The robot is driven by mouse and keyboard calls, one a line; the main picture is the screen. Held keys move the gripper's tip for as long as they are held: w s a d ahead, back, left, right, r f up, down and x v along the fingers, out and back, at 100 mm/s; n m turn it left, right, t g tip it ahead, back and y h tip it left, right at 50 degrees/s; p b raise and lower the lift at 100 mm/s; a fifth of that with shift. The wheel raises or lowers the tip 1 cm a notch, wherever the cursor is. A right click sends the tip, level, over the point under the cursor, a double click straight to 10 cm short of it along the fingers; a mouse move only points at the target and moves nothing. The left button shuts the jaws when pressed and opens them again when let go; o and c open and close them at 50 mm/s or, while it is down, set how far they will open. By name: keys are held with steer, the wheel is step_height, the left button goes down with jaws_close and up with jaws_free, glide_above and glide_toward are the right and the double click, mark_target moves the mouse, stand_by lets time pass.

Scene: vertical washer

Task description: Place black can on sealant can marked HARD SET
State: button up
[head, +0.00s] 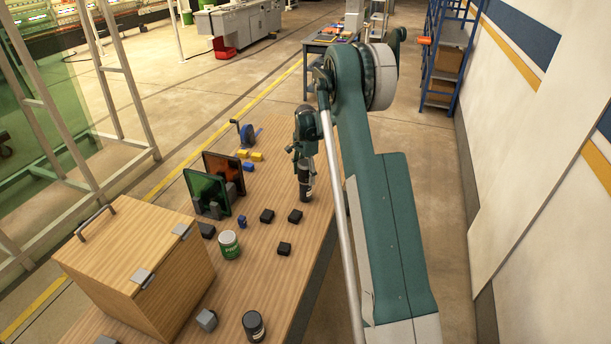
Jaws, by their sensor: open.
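My gripper (304,160) points down over the right part of the wooden table, open. A tall dark can (305,190) stands upright directly below it, with its upper part at the fingers; I cannot tell whether they touch it. A second dark can (254,326), shorter and with a pale label band, stands upright at the near edge of the table. A green and white can (229,245) stands right of the wooden box. The lettering on the cans is too small to read, so I cannot tell which is marked HARD SET.
A wooden box (135,265) with a handle fills the table's left. Green (207,192) and orange (224,172) panels stand behind it. Small black blocks (284,249) lie mid-table, and a grey block (206,320) near the front. A blue tool (247,133) stands at the back.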

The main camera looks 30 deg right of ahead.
mark_target(306, 162)
steer(key=shift+r, duration=0.1)
step_height(306, 162, up, 12)
steer(key=shift+r, duration=0.1)
stand_by(0.7)
stand_by(0.5)
steer(key=shift+s+a+r, duration=0.2)
steer(key=shift+a+r, duration=0.1)
steer(key=shift+r, duration=0.1)
steer(key=s+a+r+n+t, duration=0.2)
steer(key=s+a+r+n, duration=0.2)
steer(key=s+a+r, duration=0.6)
steer(key=s+a+r+n+t, duration=0.1)
steer(key=s+a+r+n, duration=0.4)
steer(key=s+r, duration=0.75)
steer(key=s+a+f+n+t, duration=0.1)
steer(key=s+a+f+n, duration=0.1)
steer(key=s, duration=0.8)
steer(key=s+a+f+n+t, duration=0.1)
steer(key=s+a+n, duration=0.2)
steer(key=s, duration=0.7)
steer(key=s+a+f+n+t, duration=0.2)
steer(key=s+a, duration=0.4)
steer(key=s, duration=0.4)
steer(key=shift+s+f+n, duration=0.25)
steer(key=shift+f+n, duration=0.1)
steer(key=shift+n, duration=0.05)
